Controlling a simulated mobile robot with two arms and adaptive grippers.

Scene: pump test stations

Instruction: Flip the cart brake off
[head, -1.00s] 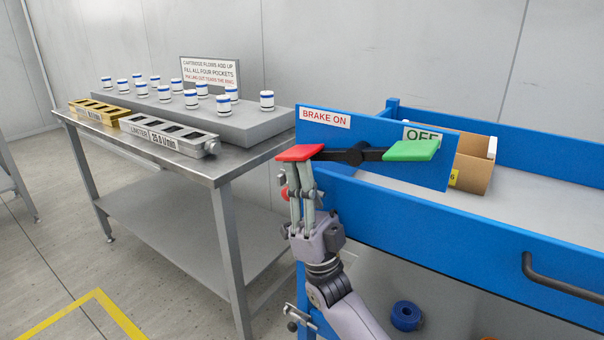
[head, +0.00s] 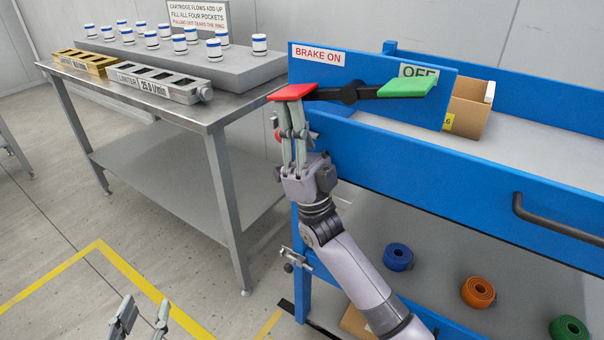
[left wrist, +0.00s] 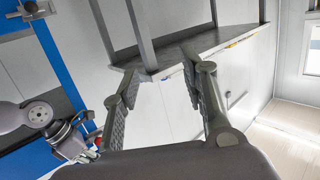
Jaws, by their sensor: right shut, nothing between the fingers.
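The brake rocker is a black bar (head: 349,94) on the cart's blue panel (head: 330,72). It has a red paddle (head: 292,92) on the left, by the "BRAKE ON" label, and a green paddle (head: 406,88) on the right, by the "OFF" label. The bar looks nearly level. My right gripper (head: 292,108) is shut and empty, pointing up with its fingertips just below the red paddle; I cannot tell whether they touch. My left gripper (head: 143,305) is open and empty, low at the bottom edge; its spread fingers also show in the left wrist view (left wrist: 160,85).
The blue cart (head: 420,170) carries a cardboard box (head: 469,107) and has a dark handle (head: 555,220). Several coloured rolls, including a blue one (head: 398,257), lie on its lower shelf. A steel table (head: 215,115) with cartridges stands left. Floor between is clear.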

